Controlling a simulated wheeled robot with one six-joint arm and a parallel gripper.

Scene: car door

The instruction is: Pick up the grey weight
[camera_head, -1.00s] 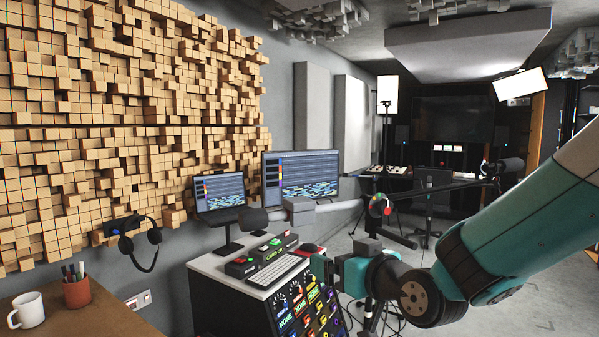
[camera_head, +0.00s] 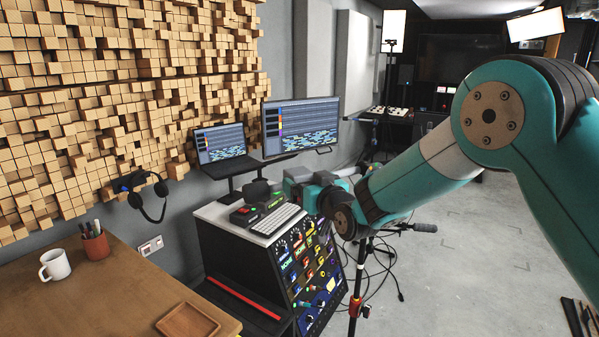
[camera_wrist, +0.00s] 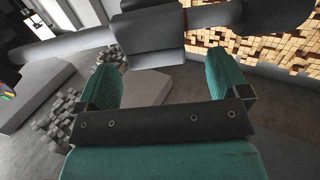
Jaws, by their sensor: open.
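The weight lies across the gap, just past the fingertips. Whether a finger touches it I cannot tell.
A dark cylinder (camera_head: 258,192) forms the pole's end, above the desk. A wooden table (camera_head: 110,305) with a mug (camera_head: 55,265) is at left. The floor at right is mostly clear.

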